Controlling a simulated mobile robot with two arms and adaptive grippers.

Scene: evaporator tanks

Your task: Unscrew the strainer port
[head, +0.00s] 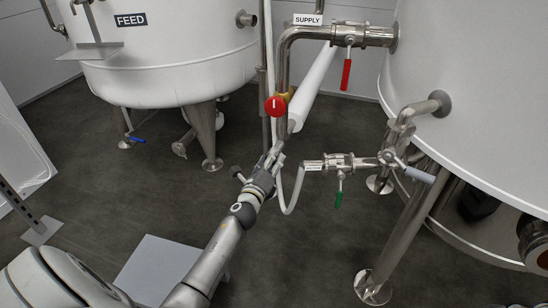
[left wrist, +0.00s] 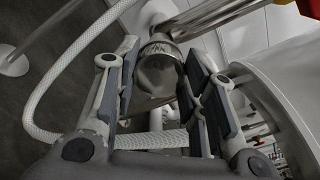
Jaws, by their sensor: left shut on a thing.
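The strainer port shows in the left wrist view as a round, shiny metal cap (left wrist: 158,74) on the end of a steel pipe. My left gripper (left wrist: 163,68) has one finger on each side of this cap and is shut on it. In the head view my left gripper (head: 274,160) is at the lower end of the steel supply pipe (head: 283,70), below a red round knob (head: 275,106). The gripper largely hides the port there. My right gripper is in neither view.
A white hose (head: 290,205) loops beside my left gripper to a pipe with a green-handled valve (head: 339,199). A red-handled valve (head: 346,74) is above right. The FEED tank (head: 165,60) is left and a large tank (head: 480,110) right. Dark floor lies between them.

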